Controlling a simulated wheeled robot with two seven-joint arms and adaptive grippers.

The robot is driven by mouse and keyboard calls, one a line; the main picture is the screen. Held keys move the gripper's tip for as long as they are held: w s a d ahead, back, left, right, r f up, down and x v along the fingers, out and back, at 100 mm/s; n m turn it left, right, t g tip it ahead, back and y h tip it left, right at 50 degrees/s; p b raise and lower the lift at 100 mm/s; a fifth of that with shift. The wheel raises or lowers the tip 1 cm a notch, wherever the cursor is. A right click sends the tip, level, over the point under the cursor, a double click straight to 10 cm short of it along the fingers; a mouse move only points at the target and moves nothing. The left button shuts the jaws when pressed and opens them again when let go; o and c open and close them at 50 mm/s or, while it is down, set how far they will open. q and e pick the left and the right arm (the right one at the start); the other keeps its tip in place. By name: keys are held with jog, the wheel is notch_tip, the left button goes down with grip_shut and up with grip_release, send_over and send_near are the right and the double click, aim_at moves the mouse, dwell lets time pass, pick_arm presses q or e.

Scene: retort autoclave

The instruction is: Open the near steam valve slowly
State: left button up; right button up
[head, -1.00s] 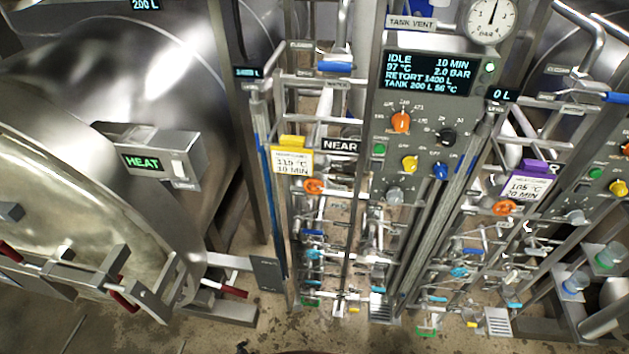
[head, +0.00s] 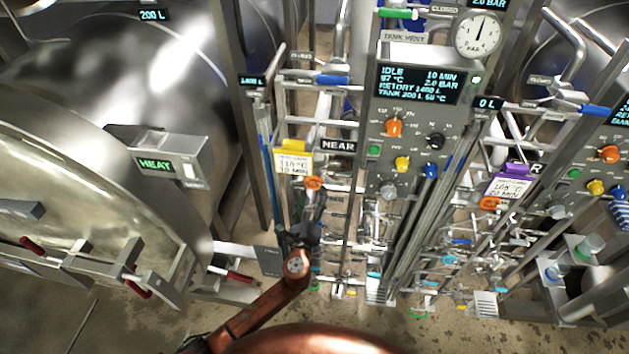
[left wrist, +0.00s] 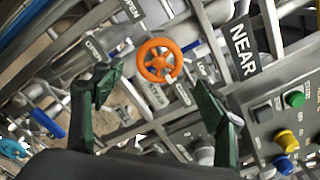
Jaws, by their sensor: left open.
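The near steam valve appears to be the orange handwheel (head: 313,183) below the NEAR sign (head: 338,146) and beside a yellow-topped card. The handwheel also shows in the left wrist view (left wrist: 160,61), beyond and between the two fingertips. My left gripper (head: 304,232) is just below the handwheel in the head view. In the left wrist view its green fingers (left wrist: 158,92) are spread, with nothing between them and no visible contact with the wheel. My right gripper is in neither view.
The control panel (head: 414,147) shows IDLE, 97 °C and 2.0 BAR. A second orange handwheel (head: 489,204) sits below a purple-topped card (head: 511,184). Pipes and posts crowd around the near wheel. The big retort vessel (head: 70,230) with red-handled clamps fills the left.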

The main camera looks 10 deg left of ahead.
aim_at(314, 186)
pick_arm(q)
jog(key=w, duration=0.7)
jog(key=shift+w+a+f+p, duration=0.1)
jog(key=shift+w+a+p, duration=0.1)
jog(key=shift+p, duration=0.2)
jog(key=shift+s, duration=0.1)
jog(key=c, duration=1.2)
jog(key=shift+o, duration=0.2)
